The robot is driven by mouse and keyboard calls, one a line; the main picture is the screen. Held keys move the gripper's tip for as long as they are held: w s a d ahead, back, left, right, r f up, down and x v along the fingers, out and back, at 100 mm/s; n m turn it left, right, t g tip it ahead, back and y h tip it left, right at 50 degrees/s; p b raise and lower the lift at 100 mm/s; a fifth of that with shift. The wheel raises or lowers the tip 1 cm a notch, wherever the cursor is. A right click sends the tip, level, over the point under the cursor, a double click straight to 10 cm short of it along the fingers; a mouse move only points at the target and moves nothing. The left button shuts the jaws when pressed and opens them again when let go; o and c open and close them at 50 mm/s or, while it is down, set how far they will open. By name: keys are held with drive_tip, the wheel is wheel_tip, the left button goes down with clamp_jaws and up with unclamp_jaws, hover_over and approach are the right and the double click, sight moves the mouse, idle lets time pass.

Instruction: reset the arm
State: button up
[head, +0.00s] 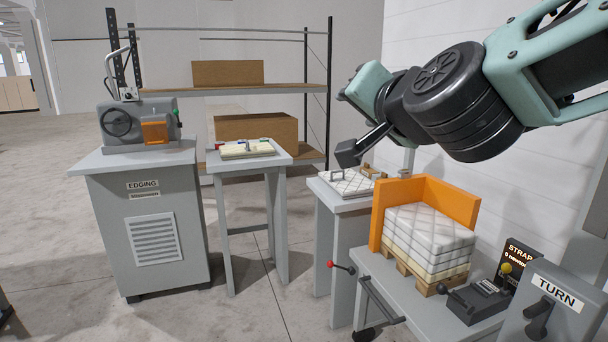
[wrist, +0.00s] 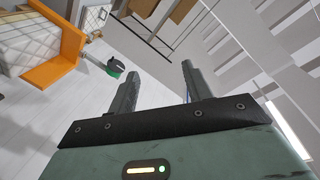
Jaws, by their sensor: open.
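My arm reaches in from the upper right of the head view, raised above the tables. My gripper's two dark fingers (wrist: 157,84) stand apart in the wrist view, with nothing between them. In the head view the teal end of my arm (head: 366,88) points away to the left, and I cannot make out the fingers there. The arm touches nothing that I can see.
Below the arm, a stack of quilted pads (head: 428,236) sits on a pallet against an orange corner guard (head: 432,192). A strap control box (head: 482,298) and TURN panel (head: 556,312) are at lower right. An edging machine (head: 140,125), small table (head: 248,160) and shelf (head: 228,90) stand left and behind.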

drive_tip(key=s+a+f+n+g+y, duration=0.2)
drive_tip(key=s+f+n+g, duration=0.1)
drive_tip(key=f, duration=0.2)
drive_tip(key=s+a+f+n+g+y, duration=0.1)
drive_tip(key=s+a+f+n+g, duration=0.2)
drive_tip(key=f, duration=0.2)
drive_tip(key=s+d+f+n+g+h, duration=0.3)
drive_tip(key=s+d+f+g, duration=0.2)
drive_tip(key=s+f, duration=0.3)
drive_tip(key=s+d+f+n+g+h, duration=0.2)
drive_tip(key=s+d+f+n+g, duration=0.2)
drive_tip(key=s+f, duration=0.5)
drive_tip(key=s+d+g, duration=0.1)
drive_tip(key=s, duration=0.3)
drive_tip(key=shift+d+h, duration=0.2)
drive_tip(key=shift+h, duration=0.2)
drive_tip(key=shift+w, duration=0.1)
drive_tip(key=shift+c, duration=0.3)
